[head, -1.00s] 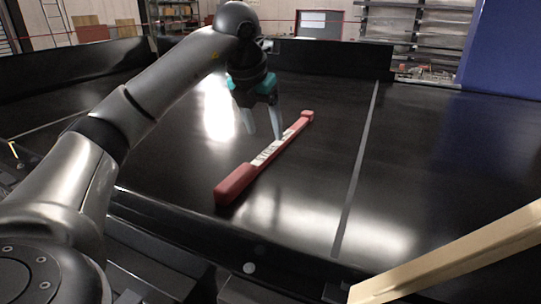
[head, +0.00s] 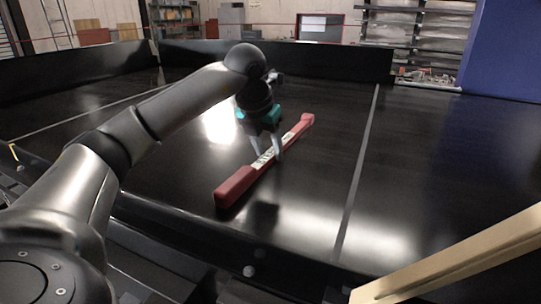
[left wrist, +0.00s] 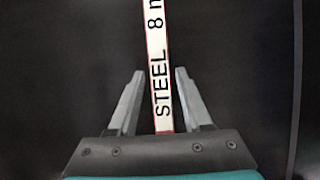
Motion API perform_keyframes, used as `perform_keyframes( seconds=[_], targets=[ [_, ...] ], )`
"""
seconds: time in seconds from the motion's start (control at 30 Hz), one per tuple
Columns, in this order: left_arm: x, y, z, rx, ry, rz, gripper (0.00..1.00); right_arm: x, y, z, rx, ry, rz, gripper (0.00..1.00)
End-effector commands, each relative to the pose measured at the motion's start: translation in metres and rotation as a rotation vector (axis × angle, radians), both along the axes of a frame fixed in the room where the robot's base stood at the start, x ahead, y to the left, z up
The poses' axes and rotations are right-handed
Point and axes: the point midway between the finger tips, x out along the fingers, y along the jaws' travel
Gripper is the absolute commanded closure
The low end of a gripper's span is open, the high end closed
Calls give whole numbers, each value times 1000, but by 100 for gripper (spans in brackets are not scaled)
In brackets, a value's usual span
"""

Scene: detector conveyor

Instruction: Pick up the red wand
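The red wand (head: 237,184) lies flat and slantwise on the black conveyor belt (head: 330,125), with a thick red end nearer me and a white lettered strip along its middle. My left gripper (head: 267,154) points down over the middle of the wand, its fingers on either side of it. In the left wrist view the wand's white strip (left wrist: 157,60), lettered "STEEL 8", runs between the spread fingers (left wrist: 160,74). Dark gaps show beside the strip, so the gripper is open around or just above it. My right gripper is not in view.
A low black wall (head: 200,225) runs along the belt's near side. A pale wooden bar (head: 455,260) crosses the lower right corner. A blue panel (head: 515,50) stands at the back right. The belt around the wand is clear.

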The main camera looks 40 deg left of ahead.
Motion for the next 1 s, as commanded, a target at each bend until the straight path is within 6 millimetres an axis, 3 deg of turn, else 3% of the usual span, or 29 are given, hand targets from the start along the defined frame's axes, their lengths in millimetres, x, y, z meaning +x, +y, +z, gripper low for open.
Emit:
perform_keyframes(
  seconds=[0.07, 0.4, 1.0],
  targets=[
    [0, 0, 0, 0, 0, 0, 61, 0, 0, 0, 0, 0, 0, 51],
    [0, 0, 0, 0, -1, 0, 99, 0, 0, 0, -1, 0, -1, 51],
    [0, 0, 2, -1, -3, 1, 100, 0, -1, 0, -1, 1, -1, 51]
  ],
)
